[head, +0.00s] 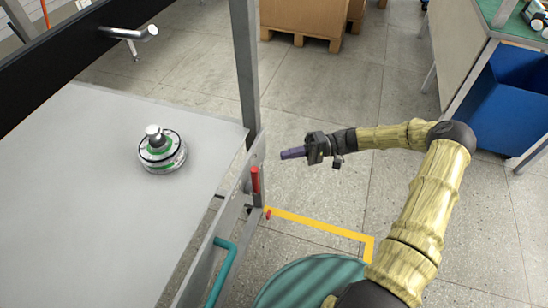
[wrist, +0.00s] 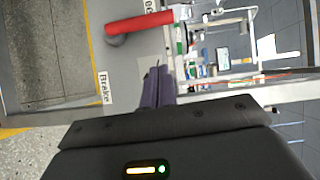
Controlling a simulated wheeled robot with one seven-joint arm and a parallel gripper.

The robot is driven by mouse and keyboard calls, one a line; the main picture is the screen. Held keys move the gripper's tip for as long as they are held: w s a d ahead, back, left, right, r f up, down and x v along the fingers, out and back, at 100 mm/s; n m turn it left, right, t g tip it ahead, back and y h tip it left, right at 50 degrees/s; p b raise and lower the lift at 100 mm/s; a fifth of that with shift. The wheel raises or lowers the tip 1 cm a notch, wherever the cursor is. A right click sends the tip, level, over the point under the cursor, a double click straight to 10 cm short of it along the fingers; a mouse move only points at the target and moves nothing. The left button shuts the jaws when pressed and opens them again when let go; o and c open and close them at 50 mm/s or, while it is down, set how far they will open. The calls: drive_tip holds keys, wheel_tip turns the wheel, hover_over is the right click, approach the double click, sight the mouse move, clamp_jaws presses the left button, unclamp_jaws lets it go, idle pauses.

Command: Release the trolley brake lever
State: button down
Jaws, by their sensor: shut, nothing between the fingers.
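The brake lever (head: 255,181) has a red grip and stands upright at the right side of the trolley frame (head: 236,205), by the grey post. In the wrist view the red lever (wrist: 139,23) lies across the upper middle, with a dark round pivot at its left end. A label reading "Brake" (wrist: 104,88) is on the frame below it. My gripper (head: 283,155) is to the right of the lever in the head view, apart from it, pointing left. Its purple fingers (wrist: 158,86) are shut and empty, below the lever in the wrist view.
A hub motor (head: 162,152) sits on the grey tabletop (head: 90,200). A teal handle (head: 222,268) is on the trolley's near side. Yellow tape (head: 315,229) marks the floor. A workbench with a blue bin (head: 508,100) is at right, and a wooden crate (head: 305,15) behind.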

drive_tip(key=v, duration=0.4)
drive_tip(key=shift+s+d, duration=0.15)
drive_tip(key=shift+d, duration=0.3)
drive_tip(key=shift+d, duration=0.15)
